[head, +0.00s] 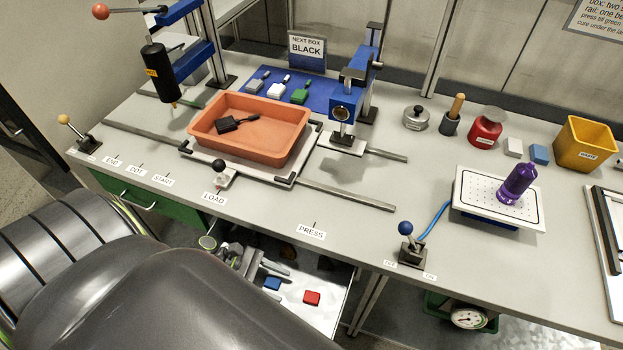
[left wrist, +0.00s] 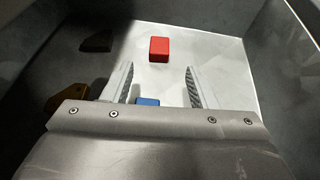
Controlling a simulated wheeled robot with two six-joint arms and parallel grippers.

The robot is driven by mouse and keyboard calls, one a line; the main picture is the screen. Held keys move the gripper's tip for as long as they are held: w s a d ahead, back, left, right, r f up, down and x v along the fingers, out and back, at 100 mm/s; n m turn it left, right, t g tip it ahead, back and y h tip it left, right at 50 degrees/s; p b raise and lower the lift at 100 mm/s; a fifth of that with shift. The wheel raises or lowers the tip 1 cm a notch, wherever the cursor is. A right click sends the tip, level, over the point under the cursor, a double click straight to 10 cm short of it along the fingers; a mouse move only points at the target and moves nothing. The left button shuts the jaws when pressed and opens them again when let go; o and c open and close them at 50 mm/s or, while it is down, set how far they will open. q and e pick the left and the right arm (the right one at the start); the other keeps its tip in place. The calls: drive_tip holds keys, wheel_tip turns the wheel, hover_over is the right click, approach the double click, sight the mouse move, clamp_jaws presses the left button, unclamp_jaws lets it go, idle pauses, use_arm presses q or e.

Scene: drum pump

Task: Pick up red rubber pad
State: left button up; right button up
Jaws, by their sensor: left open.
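The red rubber pad (head: 312,298) lies flat on the light floor of the open drawer (head: 340,308) under the table's front edge. In the left wrist view the red pad (left wrist: 159,49) is just beyond the fingertips, roughly centred between them. My left gripper (head: 277,268) is open and empty over the drawer, left of the red pad in the head view. Its two fingers also show in the left wrist view (left wrist: 160,80). A blue pad (head: 272,283) lies nearer the gripper; in the left wrist view it (left wrist: 147,102) is partly hidden by the gripper body. My right gripper is out of view.
Drawer walls surround the pads. Dark and brown pieces (left wrist: 97,41) lie at the drawer's left side in the wrist view. The table (head: 350,225) overhangs behind the gripper, carrying an orange tray (head: 215,140), a press and a lever (head: 408,250). The drawer floor around the red pad is clear.

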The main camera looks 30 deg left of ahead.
sight(306, 298)
use_arm(q)
drive_tip(key=x, duration=0.2)
drive_tip(key=shift+w+d+f, duration=0.15)
drive_tip(key=shift+d+f, duration=0.05)
drive_tip(key=shift+d, duration=0.15)
drive_tip(key=b+x, duration=0.2)
drive_tip(key=x, duration=0.2)
drive_tip(key=shift+d, duration=0.1)
drive_tip(key=shift+d+f, duration=0.2)
drive_tip(key=shift+d, duration=0.2)
drive_tip(key=shift+d+f, duration=0.15)
drive_tip(key=c, duration=1)
drive_tip(key=shift+c, duration=0.2)
